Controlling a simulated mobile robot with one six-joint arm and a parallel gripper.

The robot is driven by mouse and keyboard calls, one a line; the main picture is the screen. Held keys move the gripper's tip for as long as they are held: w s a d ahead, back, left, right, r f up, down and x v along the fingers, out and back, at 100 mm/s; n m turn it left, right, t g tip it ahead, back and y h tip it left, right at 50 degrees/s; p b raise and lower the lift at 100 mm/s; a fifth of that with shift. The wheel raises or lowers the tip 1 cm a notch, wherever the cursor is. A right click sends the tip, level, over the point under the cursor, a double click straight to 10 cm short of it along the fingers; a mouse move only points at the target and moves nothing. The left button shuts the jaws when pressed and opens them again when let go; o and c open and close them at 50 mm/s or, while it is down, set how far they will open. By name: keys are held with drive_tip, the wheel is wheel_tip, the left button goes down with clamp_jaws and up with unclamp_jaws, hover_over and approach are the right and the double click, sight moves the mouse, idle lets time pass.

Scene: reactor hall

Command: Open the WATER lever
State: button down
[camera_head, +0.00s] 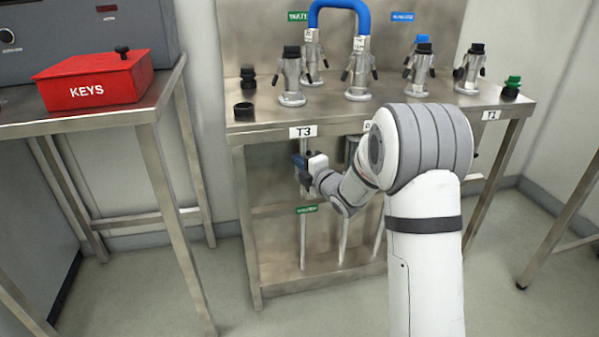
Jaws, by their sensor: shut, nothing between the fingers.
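A blue part (298,159), which looks like a lever handle, is on the left pipe under the front edge of the steel table (405,122), below the T3 tag. A green label (307,209), too small to read surely, is lower on the same pipe. My gripper (303,173) is at that pipe, close against the blue part. It is shut with nothing between its fingers. Whether it touches the blue part cannot be told. My wrist hides part of the pipe and the lever's exact angle.
Several metal couplings (291,80) stand on the table, and a blue hose (340,5) arches above two of them. A red KEYS box (95,80) stands on a side table at left. My arm covers the table's right front. Floor between the tables is clear.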

drive_tip(key=s+d, duration=0.2)
drive_tip(key=s, duration=0.7)
drive_tip(key=shift+d, duration=0.4)
drive_tip(key=shift+r, duration=0.1)
